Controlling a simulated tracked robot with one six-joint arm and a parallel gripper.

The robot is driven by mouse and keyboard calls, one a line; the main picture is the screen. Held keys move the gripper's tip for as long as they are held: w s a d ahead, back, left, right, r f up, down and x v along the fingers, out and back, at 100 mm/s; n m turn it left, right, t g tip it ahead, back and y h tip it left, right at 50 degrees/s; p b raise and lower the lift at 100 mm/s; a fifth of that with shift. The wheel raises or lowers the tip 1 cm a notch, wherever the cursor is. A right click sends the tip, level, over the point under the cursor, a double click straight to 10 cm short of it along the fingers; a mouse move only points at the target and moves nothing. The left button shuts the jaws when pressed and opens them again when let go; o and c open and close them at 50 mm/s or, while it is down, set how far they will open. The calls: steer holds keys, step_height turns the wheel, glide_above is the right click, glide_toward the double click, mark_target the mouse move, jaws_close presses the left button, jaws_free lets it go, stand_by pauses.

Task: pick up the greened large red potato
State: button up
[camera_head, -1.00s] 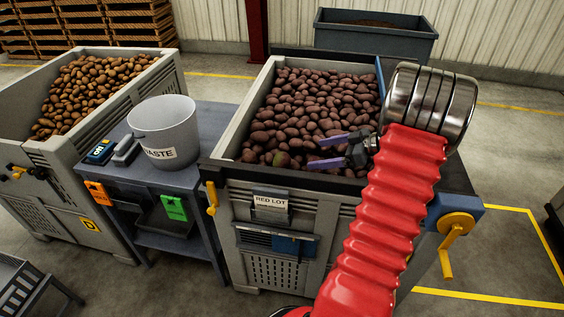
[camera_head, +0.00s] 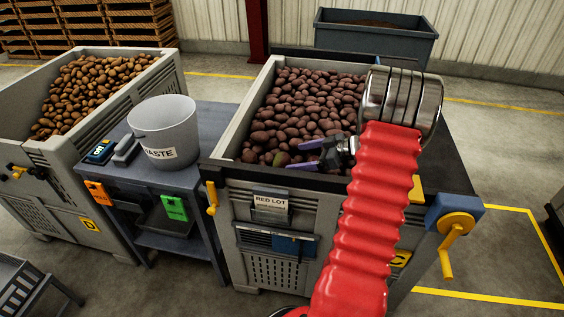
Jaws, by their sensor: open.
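The greened large red potato (camera_head: 281,159) lies at the front of the red potato heap, near the front wall of the grey RED LOT bin (camera_head: 240,120). It shows a dull green patch among dark red potatoes (camera_head: 310,105). My gripper (camera_head: 298,155) is open, with its two purple fingers pointing left towards the greened potato. The fingertips appear close to its right side; whether they touch it I cannot tell. My red-sleeved arm hides the bin's right part.
A grey WASTE bucket (camera_head: 165,128) stands on the side table (camera_head: 205,110) left of the bin. Another bin (camera_head: 48,150) of brown potatoes stands further left. A yellow crank (camera_head: 455,228) sticks out at the right. A dark grey container (camera_head: 400,40) stands behind.

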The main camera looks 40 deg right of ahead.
mark_target(288, 159)
steer(key=shift+w+a+f, duration=0.1)
steer(key=shift+w+f, duration=0.05)
steer(key=shift+w, duration=0.05)
steer(key=x, duration=0.3)
steer(key=shift+w+a+f, duration=0.15)
steer(key=shift+w+a, duration=0.05)
steer(key=shift+a, duration=0.25)
steer(key=shift+w+a+f, duration=0.25)
steer(key=shift+w+f, duration=0.05)
steer(key=shift+w, duration=0.25)
steer(key=shift+c, duration=0.4)
steer(key=c, duration=1.1)
steer(key=shift+r, duration=0.1)
steer(key=shift+c, duration=0.2)
step_height(288, 159, up, 10)
steer(key=shift+f, duration=0.1)
